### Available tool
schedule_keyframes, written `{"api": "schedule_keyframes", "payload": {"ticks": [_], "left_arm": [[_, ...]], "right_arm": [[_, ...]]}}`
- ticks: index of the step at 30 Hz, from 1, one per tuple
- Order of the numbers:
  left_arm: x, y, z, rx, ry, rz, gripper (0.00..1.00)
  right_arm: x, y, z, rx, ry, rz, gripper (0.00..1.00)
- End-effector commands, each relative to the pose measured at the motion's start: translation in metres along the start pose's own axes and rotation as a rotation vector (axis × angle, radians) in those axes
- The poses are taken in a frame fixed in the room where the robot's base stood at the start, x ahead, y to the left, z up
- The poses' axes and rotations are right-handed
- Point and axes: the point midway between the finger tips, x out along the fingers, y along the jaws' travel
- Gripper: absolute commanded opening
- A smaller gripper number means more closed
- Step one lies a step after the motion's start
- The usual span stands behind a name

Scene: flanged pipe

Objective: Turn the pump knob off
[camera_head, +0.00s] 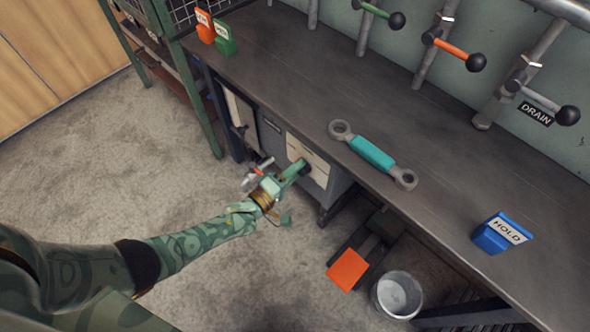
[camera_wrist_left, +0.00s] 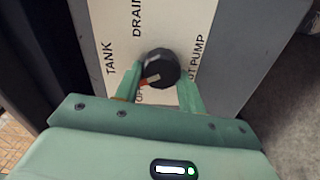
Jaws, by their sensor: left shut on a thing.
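The pump knob (camera_wrist_left: 160,68) is a round black knob with an orange-red mark on a pale panel (camera_wrist_left: 180,20). In the left wrist view the panel shows the words TANK, DRAIN and PUMP, and part of a label near the mark is covered by a finger. The mark points to the lower left in that view. My left gripper (camera_wrist_left: 160,88) is shut on the knob, one green finger on each side. In the head view the left gripper (camera_head: 301,167) reaches the panel (camera_head: 309,160) under the bench, and the knob is mostly hidden. My right gripper is not in view.
The dark workbench (camera_head: 450,155) overhangs the panel, with a teal-handled wrench (camera_head: 372,153) and a blue HOLD block (camera_head: 500,234) on it. Pipes with lever handles (camera_head: 455,52) stand behind. A grey bucket (camera_head: 397,294) and an orange pedal (camera_head: 347,270) are on the floor.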

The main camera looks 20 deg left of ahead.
Motion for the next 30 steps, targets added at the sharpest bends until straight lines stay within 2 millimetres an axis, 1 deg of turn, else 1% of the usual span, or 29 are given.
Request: {"api": "schedule_keyframes", "payload": {"ticks": [1,6,15,21,30], "left_arm": [[-0.002,-0.003,-0.001,-0.041,0.0,-0.006,0.17],[-0.002,-0.004,0.0,-0.198,0.0,-0.006,0.17],[-0.002,-0.006,0.0,-0.421,0.001,-0.007,0.17],[-0.002,-0.006,0.0,-0.514,0.002,-0.006,0.17],[-0.002,-0.006,0.0,-0.569,0.002,-0.006,0.17]], "right_arm": [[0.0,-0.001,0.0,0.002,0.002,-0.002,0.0],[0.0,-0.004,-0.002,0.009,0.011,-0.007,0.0],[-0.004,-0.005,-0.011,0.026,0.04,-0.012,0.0],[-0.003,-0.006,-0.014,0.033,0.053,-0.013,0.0],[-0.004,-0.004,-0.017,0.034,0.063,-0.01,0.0]]}}
